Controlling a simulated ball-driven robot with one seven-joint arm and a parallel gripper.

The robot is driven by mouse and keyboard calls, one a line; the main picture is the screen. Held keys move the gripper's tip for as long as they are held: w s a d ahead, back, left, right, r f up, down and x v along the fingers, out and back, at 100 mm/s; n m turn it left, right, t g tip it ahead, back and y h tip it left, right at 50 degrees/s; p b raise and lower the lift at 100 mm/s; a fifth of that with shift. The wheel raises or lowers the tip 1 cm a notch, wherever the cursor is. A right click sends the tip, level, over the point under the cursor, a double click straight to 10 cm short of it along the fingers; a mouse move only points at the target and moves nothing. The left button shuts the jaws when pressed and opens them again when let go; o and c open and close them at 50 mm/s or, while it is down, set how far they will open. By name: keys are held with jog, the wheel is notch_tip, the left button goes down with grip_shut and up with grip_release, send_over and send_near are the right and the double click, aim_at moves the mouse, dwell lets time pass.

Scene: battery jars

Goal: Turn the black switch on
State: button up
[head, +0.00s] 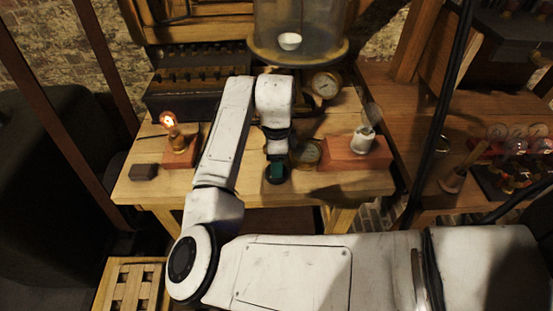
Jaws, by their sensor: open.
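My white arm reaches over the wooden table (235,188), with my gripper (276,172) pointing down near its front edge. The gripper is open; its fingers are small and dark here. A small dark round shape (275,181) shows right at the fingertips. It may be the black switch, but its lever and position are hidden or too small to tell. I cannot tell whether the fingers touch it. A bulb on a wooden block (367,153) stands to the right and looks unlit. A lit bulb (169,121) stands on another block at the left.
Two round brass gauges stand near the gripper, one close at its right (305,153) and one behind (325,85). A large glass jar (300,32) and a dark battery case (195,93) are at the back. A small dark block (143,171) lies front left.

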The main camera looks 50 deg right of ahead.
notch_tip(320, 180, up, 11)
dwell(0.6)
jog(key=shift+f, duration=0.15)
dwell(0.3)
